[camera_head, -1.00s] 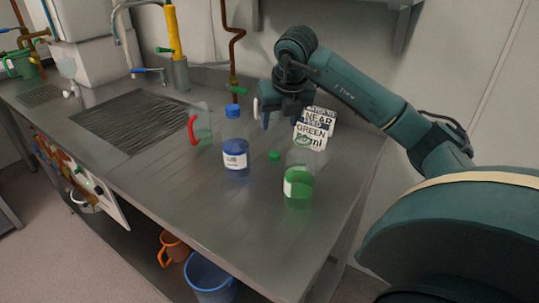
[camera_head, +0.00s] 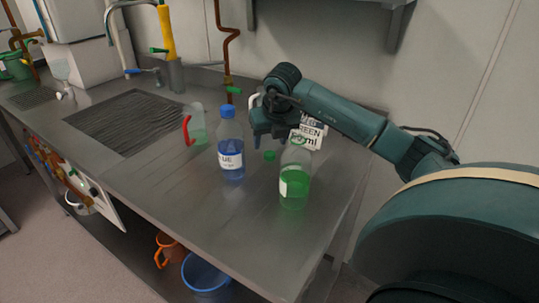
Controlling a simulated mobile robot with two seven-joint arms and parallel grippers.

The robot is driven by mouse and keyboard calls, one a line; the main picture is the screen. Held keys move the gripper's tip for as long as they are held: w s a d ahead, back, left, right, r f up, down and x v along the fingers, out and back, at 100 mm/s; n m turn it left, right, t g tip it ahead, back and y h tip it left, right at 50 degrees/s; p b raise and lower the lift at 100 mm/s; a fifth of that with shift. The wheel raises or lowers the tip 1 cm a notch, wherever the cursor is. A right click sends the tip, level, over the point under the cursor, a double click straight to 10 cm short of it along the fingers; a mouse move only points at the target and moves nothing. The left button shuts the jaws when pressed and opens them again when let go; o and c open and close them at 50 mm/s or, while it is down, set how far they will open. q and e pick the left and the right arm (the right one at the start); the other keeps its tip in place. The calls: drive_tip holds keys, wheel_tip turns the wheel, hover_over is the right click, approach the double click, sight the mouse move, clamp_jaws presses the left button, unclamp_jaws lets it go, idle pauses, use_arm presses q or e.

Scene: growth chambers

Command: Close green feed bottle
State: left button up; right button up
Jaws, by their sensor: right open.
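The green feed bottle (camera_head: 294,184) is clear with green liquid and a white label. It stands upright near the right edge of the steel counter, with no cap on its neck. A small green cap (camera_head: 269,155) lies on the counter behind and left of it. My right gripper (camera_head: 267,137) is open, pointing down just above and behind the cap, and looks apart from it. My left gripper is not in view.
A blue-capped bottle (camera_head: 231,158) of blue liquid stands left of the cap. A printed sign (camera_head: 310,133) stands behind the green bottle. A clear jug with a red handle (camera_head: 196,125) is farther left, near the sink grid (camera_head: 125,122). The front counter is clear.

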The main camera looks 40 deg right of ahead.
sight(270, 154)
drive_tip(key=shift+s+p+x, duration=0.2)
drive_tip(key=shift+p+x, duration=0.1)
drive_tip(key=shift+x, duration=2.35)
drive_tip(key=shift+d, duration=0.2)
drive_tip(key=c, duration=1)
